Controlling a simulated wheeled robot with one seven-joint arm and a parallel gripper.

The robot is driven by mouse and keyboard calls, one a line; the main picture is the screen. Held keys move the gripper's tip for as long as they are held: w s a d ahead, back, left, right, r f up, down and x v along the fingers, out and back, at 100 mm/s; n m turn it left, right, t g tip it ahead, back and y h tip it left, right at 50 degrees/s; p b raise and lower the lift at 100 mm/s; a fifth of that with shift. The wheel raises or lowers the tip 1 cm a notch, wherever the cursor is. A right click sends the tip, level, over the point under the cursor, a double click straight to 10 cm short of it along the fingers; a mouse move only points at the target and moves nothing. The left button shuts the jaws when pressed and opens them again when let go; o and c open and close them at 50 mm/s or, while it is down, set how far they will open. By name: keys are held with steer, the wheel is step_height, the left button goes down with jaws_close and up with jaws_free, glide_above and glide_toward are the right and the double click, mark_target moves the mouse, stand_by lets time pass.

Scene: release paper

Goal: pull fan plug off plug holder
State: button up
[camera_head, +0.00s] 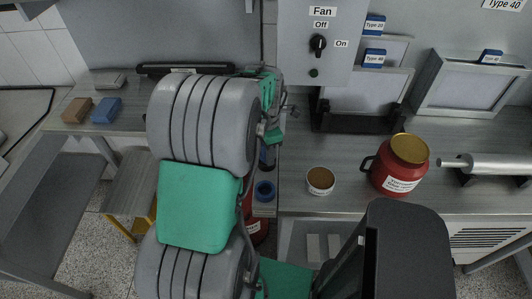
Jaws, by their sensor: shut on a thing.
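My grey and green arm rises through the middle of the view and hides much behind it. My gripper (288,110) shows only in small part at the arm's far end, by the left edge of the bench under the Fan panel. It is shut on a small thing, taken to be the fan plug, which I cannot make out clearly. The plug holder cannot be made out either, so I cannot tell whether plug and holder touch. The Fan panel (316,75) has a black rotary switch (318,44) between Off and On labels.
On the right bench (460,195) stand a brown-topped tub (320,181), a red can (402,165) and a metal cylinder (490,164). Framed panels (468,85) stand behind. Brown (76,110) and blue (106,110) blocks lie on the left bench. A red container (257,230) stands below.

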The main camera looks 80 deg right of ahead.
jaws_close()
steer(key=shift+r+p, duration=1.8)
steer(key=shift+r, duration=0.85)
